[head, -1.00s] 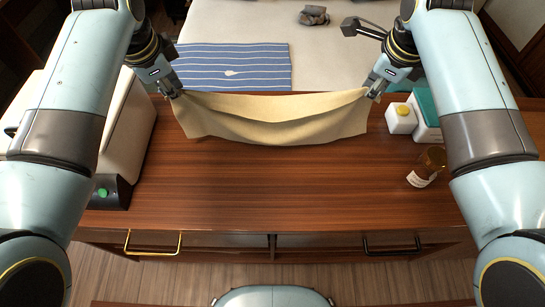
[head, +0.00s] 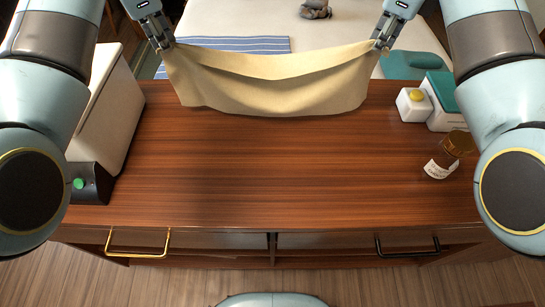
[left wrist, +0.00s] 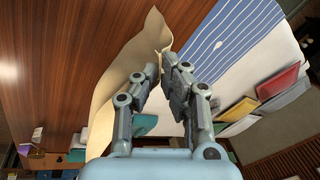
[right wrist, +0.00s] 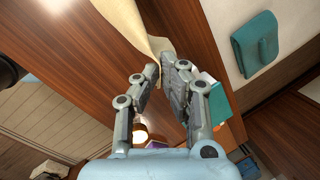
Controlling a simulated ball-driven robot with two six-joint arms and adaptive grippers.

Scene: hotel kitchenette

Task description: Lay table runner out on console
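The table runner (head: 270,80) is a tan cloth stretched between my two grippers at the far edge of the wooden console (head: 270,165). It sags in the middle, and its lower edge hangs over or near the console's far part; I cannot tell whether it touches. My left gripper (head: 165,45) is shut on the runner's left upper corner. My right gripper (head: 380,45) is shut on its right upper corner. The cloth also shows between the fingers in the left wrist view (left wrist: 125,75) and the right wrist view (right wrist: 135,25).
A white box with a yellow top (head: 414,104), a teal-topped box (head: 443,100) and a brown jar (head: 447,155) stand at the console's right. A cream appliance with a green button (head: 78,183) stands at the left. The console's middle is clear. A bed with a striped cloth (head: 240,45) lies beyond.

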